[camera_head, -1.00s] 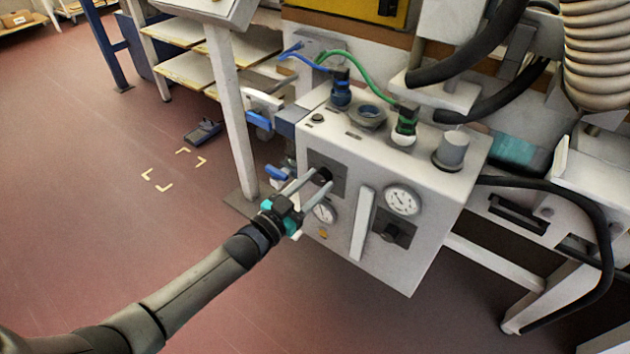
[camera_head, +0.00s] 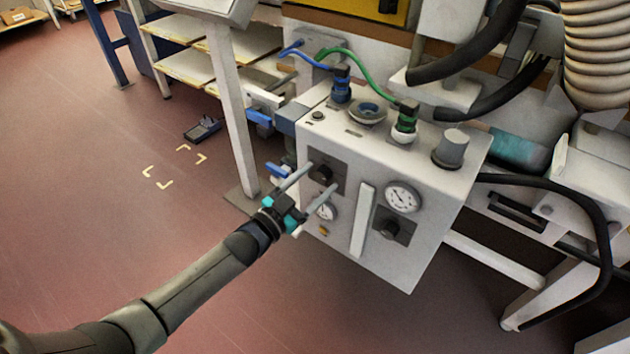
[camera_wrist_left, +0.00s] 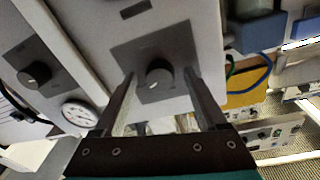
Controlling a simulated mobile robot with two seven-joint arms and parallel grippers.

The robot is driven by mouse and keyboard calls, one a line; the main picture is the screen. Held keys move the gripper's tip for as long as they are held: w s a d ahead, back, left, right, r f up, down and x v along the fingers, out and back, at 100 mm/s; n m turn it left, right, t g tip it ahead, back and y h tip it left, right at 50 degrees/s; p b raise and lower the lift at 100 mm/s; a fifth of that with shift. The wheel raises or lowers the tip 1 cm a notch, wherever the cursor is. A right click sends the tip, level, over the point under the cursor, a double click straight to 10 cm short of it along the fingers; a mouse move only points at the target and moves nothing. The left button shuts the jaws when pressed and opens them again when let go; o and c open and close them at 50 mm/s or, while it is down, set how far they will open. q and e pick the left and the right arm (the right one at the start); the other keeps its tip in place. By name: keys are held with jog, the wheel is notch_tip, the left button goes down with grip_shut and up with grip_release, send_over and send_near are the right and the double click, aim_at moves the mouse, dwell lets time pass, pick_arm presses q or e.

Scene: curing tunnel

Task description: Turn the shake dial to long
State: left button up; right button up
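A black round dial (camera_head: 322,174) sits on a dark square plate on the front of the white control box (camera_head: 440,195). In the left wrist view the same dial (camera_wrist_left: 159,73) shows between the fingers, with its plate behind. No label or pointer setting can be read, so I cannot tell if this is the shake dial. My left gripper (camera_head: 321,177) is open, one finger on each side of the dial, with gaps between fingers and knob. A second dark dial (camera_head: 389,229) is lower right on the same front; it also shows in the wrist view (camera_wrist_left: 35,75). My right gripper is out of view.
A pale vertical bar (camera_head: 362,220) and a round gauge (camera_head: 403,198) are right of the dial. A smaller gauge (camera_head: 326,211) is just below it. Blue-handled valves (camera_head: 277,171) stick out at the box's left.

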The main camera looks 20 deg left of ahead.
pick_arm(q)
jog(key=shift+s+a, duration=0.15)
jog(key=shift+s, duration=0.05)
jog(key=shift+s+a, duration=0.15)
jog(key=shift+s, duration=0.15)
jog(key=r+p+v, duration=0.1)
jog(key=p+v, duration=0.3)
jog(key=v, duration=1)
jog(key=shift+f, duration=0.45)
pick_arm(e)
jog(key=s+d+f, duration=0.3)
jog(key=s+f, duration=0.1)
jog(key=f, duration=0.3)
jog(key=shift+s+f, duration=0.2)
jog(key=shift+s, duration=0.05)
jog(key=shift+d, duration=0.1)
